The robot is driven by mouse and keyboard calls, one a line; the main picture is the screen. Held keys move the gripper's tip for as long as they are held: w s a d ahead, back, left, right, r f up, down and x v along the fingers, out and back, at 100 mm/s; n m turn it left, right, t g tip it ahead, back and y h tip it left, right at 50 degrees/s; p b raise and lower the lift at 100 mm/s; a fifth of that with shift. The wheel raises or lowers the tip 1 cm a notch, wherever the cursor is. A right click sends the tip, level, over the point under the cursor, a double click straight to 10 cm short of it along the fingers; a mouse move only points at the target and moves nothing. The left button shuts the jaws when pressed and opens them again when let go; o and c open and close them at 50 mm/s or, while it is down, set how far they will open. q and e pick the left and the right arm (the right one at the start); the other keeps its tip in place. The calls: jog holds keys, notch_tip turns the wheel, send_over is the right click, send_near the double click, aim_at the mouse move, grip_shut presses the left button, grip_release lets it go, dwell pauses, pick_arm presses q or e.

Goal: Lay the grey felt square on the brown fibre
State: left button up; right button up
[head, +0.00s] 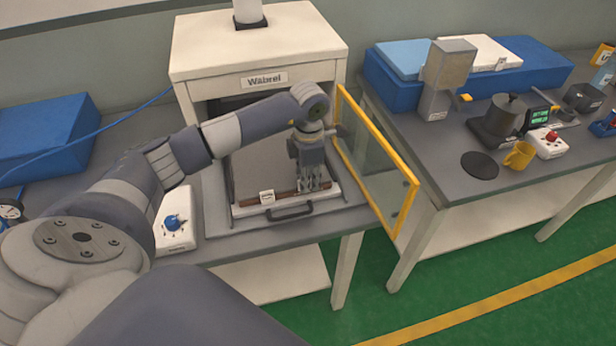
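A flat grey sheet, which looks like the grey felt square (262,166), lies in the tray inside the white Wäbrel machine. A narrow strip of the brown fibre (250,201) shows along the tray's front edge, in front of the grey; the rest of it is hidden. My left arm reaches in from the left, and my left gripper (311,186) points down over the front right part of the tray. Its fingers are at the grey's front edge, near the brown strip. They are too small to tell whether they are shut on anything. My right gripper is not in view.
The machine (262,50) has its yellow-framed glass door (375,165) swung open to the right of my gripper. A white control box (176,222) with a blue knob stands left of the tray. The right bench holds a yellow mug (519,155) and a black disc (479,165).

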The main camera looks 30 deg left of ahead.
pick_arm(q)
jog(key=shift+r, duration=0.3)
notch_tip(320, 180, up, 12)
jog(key=b, duration=0.3)
jog(key=shift+f, duration=0.2)
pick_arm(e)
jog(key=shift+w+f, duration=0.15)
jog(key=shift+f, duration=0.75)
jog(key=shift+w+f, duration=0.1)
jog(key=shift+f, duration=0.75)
pick_arm(q)
jog(key=shift+s+d, duration=0.1)
jog(key=shift+f, duration=0.1)
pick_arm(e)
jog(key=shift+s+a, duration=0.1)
